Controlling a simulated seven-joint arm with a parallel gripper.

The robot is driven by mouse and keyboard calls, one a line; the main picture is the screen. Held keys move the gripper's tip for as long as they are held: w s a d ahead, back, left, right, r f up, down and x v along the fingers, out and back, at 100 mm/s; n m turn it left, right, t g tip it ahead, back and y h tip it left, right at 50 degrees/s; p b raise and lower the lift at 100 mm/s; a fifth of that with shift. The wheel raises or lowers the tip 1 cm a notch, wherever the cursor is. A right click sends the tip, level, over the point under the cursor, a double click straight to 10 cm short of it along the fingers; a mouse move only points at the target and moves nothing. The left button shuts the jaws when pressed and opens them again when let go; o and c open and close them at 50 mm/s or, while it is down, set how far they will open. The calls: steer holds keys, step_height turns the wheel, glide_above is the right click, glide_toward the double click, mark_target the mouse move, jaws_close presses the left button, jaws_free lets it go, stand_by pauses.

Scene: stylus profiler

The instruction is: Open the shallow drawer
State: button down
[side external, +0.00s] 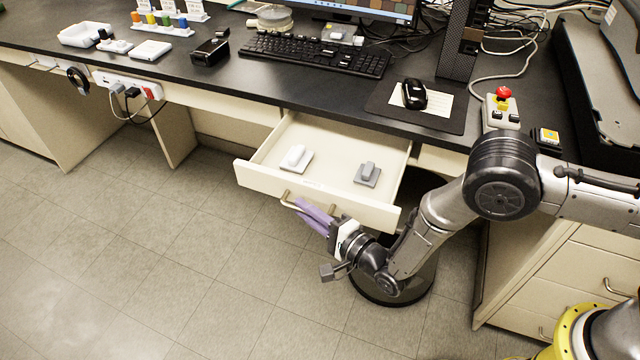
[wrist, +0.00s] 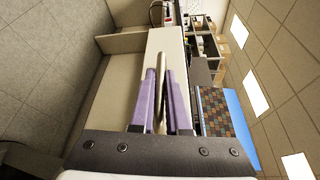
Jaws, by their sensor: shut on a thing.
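The shallow drawer (side external: 330,158) stands pulled out from under the black desk top in the side external view. Its cream front carries a bar handle (side external: 287,200). My gripper (side external: 302,209) has purple fingers and reaches the handle from the front and below. In the wrist view the fingers (wrist: 160,78) lie on either side of the handle (wrist: 161,108), shut on it. The fingers hide the middle of the handle in the side external view.
Inside the drawer lie a white block (side external: 295,157) and a grey block (side external: 367,173). A keyboard (side external: 315,53), a mouse (side external: 414,94) and a red-button box (side external: 502,106) are on the desk. A dark round object (side external: 410,285) stands on the floor behind my wrist. Open floor lies in front.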

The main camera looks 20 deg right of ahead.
steer(key=s+a, duration=0.6)
stand_by(0.3)
steer(key=c, duration=0.9)
jaws_free()
steer(key=v, duration=0.7)
steer(key=shift+s+d, duration=0.15)
steer(key=shift+s, duration=0.1)
